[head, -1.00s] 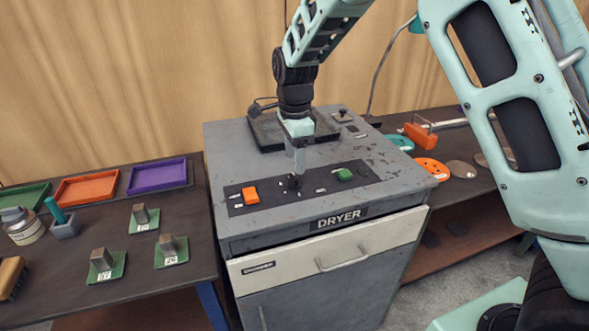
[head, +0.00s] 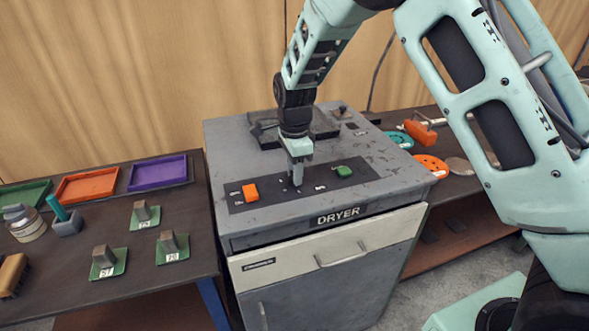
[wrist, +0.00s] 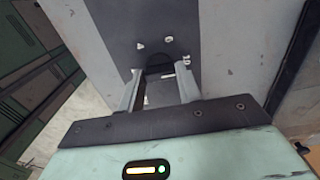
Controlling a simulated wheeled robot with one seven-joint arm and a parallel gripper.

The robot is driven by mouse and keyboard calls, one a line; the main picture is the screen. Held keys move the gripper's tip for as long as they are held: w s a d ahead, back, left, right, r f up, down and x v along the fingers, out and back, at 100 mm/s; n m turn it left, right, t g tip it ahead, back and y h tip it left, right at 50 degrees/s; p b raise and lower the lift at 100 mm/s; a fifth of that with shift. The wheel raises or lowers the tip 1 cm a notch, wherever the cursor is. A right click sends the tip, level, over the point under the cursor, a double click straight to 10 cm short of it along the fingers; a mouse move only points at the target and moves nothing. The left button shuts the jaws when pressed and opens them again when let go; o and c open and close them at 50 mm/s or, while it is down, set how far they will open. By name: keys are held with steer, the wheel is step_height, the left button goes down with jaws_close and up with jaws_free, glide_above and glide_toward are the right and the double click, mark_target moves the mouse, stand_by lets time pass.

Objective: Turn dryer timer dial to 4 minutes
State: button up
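The dryer (head: 325,255) is a grey cabinet with a dark control strip (head: 240,207) on its top. My gripper (head: 297,180) points down at the middle of this strip, where the black timer dial stands. The dial is mostly hidden by the fingers in the head view. In the wrist view, my gripper (wrist: 159,80) has its two fingers apart, with the black dial (wrist: 159,64) between their tips. A narrow gap seems to show beside the dial; contact is not clear. The dial's pointer and minute marks are too small to read.
An orange knob (head: 250,192) and a green switch (head: 344,171) flank the dial on the strip. A dark tray (head: 265,135) lies behind the gripper. A bench at left holds coloured trays (head: 158,172) and green-based blocks (head: 172,247). Discs (head: 432,166) lie at right.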

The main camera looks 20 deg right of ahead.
steer(key=shift+n, duration=0.3)
steer(key=n, duration=0.9)
steer(key=shift+n, duration=0.4)
steer(key=n, duration=0.3)
steer(key=shift+n, duration=0.3)
steer(key=n, duration=0.9)
steer(key=shift+p, duration=0.4)
steer(key=shift+n, duration=0.5)
steer(key=o, duration=1)
